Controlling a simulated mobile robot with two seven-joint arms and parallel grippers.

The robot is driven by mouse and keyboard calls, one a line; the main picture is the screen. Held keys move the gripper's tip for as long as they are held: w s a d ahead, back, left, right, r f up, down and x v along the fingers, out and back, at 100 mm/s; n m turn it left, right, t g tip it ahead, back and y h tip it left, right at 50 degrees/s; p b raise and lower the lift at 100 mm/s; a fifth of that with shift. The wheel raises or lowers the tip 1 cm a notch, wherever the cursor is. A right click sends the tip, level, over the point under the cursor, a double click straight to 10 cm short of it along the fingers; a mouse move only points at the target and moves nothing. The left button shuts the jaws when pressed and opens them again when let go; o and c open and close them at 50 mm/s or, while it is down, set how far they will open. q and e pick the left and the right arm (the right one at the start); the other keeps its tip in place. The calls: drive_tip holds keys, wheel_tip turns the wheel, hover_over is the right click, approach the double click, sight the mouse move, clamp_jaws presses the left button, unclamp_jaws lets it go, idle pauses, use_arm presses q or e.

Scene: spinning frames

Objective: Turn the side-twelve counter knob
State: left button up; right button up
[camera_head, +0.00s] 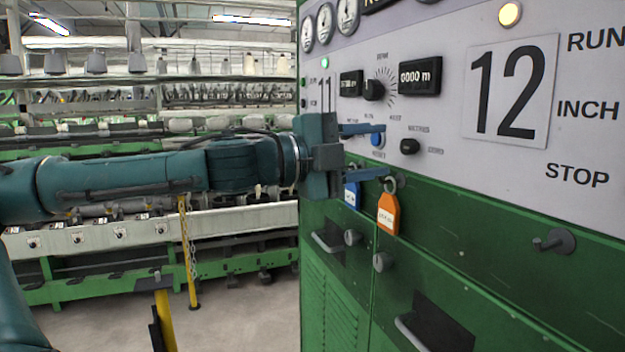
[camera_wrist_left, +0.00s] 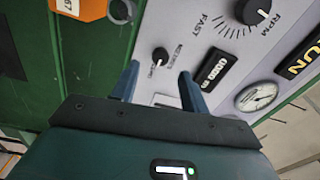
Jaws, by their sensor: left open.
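The counter knob (camera_head: 410,146) is a small black knob on the light panel, below the counter display (camera_head: 420,76) reading 0000 m and left of the large 12 plate (camera_head: 513,91). My left gripper (camera_head: 386,150) is open, its blue fingers pointing at the panel with the knob just past their tips. In the left wrist view the knob (camera_wrist_left: 160,56) shows beyond and between the two fingertips (camera_wrist_left: 158,70), with clear panel around it. Nothing is held. I cannot tell how wide the remaining gap to the panel is. My right gripper is not in view.
An orange tag (camera_head: 388,214) and a blue tag (camera_head: 351,194) hang below. A larger RPM knob (camera_head: 374,89) is above, and a grey peg (camera_head: 553,241) sticks out at the right.

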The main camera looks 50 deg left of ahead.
use_arm(q)
drive_tip(key=b+v, duration=0.2)
drive_tip(key=v, duration=0.7)
drive_tip(key=shift+b, duration=0.3)
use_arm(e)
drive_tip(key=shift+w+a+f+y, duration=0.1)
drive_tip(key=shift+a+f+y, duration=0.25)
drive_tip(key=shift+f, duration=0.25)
use_arm(q)
drive_tip(key=shift+w, duration=0.1)
